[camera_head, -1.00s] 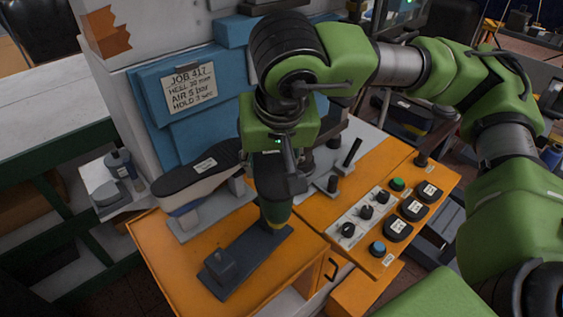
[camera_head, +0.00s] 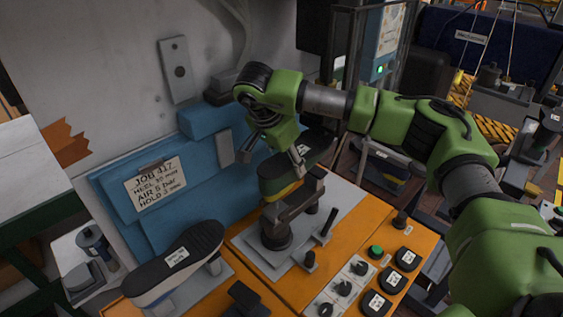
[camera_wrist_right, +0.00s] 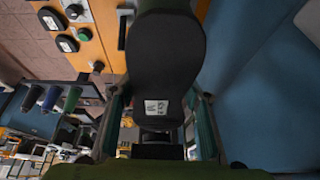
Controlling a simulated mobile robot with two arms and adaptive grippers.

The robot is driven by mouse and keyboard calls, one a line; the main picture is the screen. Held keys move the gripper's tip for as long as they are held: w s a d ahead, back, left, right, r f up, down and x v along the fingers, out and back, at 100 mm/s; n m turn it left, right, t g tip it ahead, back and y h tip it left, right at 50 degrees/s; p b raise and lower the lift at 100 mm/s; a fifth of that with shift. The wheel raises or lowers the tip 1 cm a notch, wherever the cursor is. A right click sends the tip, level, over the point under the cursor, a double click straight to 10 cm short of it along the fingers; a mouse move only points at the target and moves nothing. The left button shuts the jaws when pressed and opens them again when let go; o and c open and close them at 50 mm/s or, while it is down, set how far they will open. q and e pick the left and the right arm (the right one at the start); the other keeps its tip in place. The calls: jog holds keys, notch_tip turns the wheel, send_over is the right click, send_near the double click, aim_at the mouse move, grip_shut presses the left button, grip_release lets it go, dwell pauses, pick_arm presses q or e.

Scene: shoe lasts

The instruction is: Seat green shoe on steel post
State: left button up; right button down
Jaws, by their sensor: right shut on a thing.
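The green shoe (camera_head: 279,188) is sole up, with a dark labelled sole (camera_head: 312,147) and a yellow band. My right gripper (camera_head: 276,151) is shut on it and holds it above the grey plate at the machine's right side. In the right wrist view the dark sole (camera_wrist_right: 158,70) lies between the fingers (camera_wrist_right: 158,122). A dark steel post and arm (camera_head: 294,203) stand just below the shoe. The shoe overlaps their top, and I cannot tell whether they touch. The shoe's underside is hidden. My left gripper is not in view.
Another sole-up shoe (camera_head: 176,262) rests on a stand at the left. An upright lever (camera_head: 328,224) stands close to the right of the post. Black knobs (camera_head: 343,287) and a green button (camera_head: 376,251) are on the orange bench. The blue machine panel (camera_head: 205,185) is close behind.

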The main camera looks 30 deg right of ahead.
jog(key=shift+w+d+f, duration=0.15)
jog(key=shift+f, duration=0.1)
jog(key=shift+f+b, duration=0.2)
jog(key=shift+b, duration=0.15)
jog(key=shift+f+b, duration=0.85)
jog(key=shift+f, duration=0.55)
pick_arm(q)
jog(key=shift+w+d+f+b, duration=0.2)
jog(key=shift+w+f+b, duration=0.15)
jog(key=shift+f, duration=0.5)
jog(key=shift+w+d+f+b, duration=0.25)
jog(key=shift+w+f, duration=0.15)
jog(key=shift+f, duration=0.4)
pick_arm(e)
jog(key=shift+f, duration=0.9)
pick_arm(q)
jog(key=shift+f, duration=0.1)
pick_arm(e)
jog(key=shift+f, duration=0.15)
